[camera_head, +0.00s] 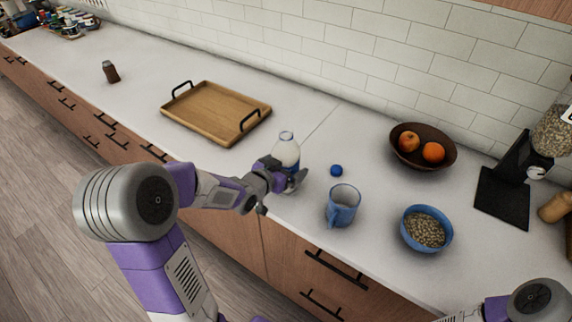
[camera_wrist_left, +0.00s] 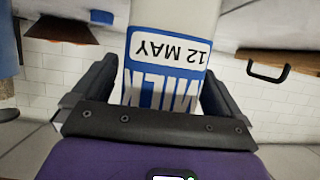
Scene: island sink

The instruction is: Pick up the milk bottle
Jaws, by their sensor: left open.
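The milk bottle (camera_head: 286,151) stands upright on the white counter, with a blue and white label that reads MILK and 12 MAY in the left wrist view (camera_wrist_left: 172,62). My left gripper (camera_head: 291,180) is at the bottle's lower part. In the left wrist view its open fingers (camera_wrist_left: 160,92) lie one on each side of the bottle. I cannot tell whether either finger touches it. Part of the bottle's lower body is hidden by the gripper in the head view. My right arm shows at the lower right corner, but its gripper is out of view.
A blue cap (camera_head: 336,170) and a blue mug (camera_head: 343,205) are right of the bottle. A blue bowl of cereal (camera_head: 427,229) and a brown fruit bowl (camera_head: 423,147) stand further right. A wooden tray (camera_head: 215,112) lies behind left. A dispenser stands at the far right.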

